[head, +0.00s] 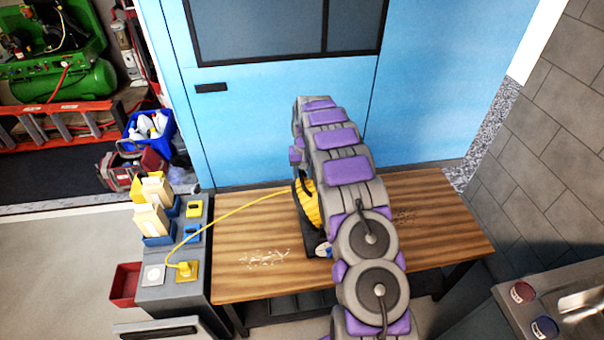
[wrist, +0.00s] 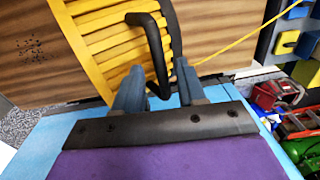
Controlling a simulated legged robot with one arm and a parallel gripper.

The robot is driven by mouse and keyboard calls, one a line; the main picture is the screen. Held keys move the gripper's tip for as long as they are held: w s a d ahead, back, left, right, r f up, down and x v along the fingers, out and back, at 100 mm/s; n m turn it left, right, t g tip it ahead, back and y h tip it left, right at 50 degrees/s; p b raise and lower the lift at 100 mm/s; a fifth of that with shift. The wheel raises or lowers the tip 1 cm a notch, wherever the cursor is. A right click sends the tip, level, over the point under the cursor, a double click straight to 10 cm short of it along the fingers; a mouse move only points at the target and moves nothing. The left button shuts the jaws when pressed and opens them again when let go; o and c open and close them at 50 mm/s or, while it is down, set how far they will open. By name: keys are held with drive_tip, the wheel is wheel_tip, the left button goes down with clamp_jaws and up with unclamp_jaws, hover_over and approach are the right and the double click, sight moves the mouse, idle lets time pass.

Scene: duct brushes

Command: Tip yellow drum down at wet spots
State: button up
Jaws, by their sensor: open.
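The yellow drum (head: 313,205) is ribbed and stands on the wooden table, partly hidden behind my arm in the head view. It fills the top of the wrist view (wrist: 105,40), beside a black bent handle (wrist: 153,40). My gripper (wrist: 158,82) is open, its two grey-blue fingers on either side of the handle's lower part; I cannot tell whether they touch it. Pale speckled spots (head: 265,258) lie on the table left of the drum. Dark speckles (head: 403,215) lie to its right and also show in the wrist view (wrist: 32,47).
A yellow cord (head: 240,212) runs from the drum to a yellow plug (head: 184,268) on a grey stand at the left. The wooden table (head: 450,225) is otherwise mostly clear. A blue wall (head: 250,130) stands behind it, and a metal counter (head: 560,300) at the right.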

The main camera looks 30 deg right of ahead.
drive_tip(key=shift+f, duration=0.1)
drive_tip(key=shift+c, duration=0.5)
clamp_jaws()
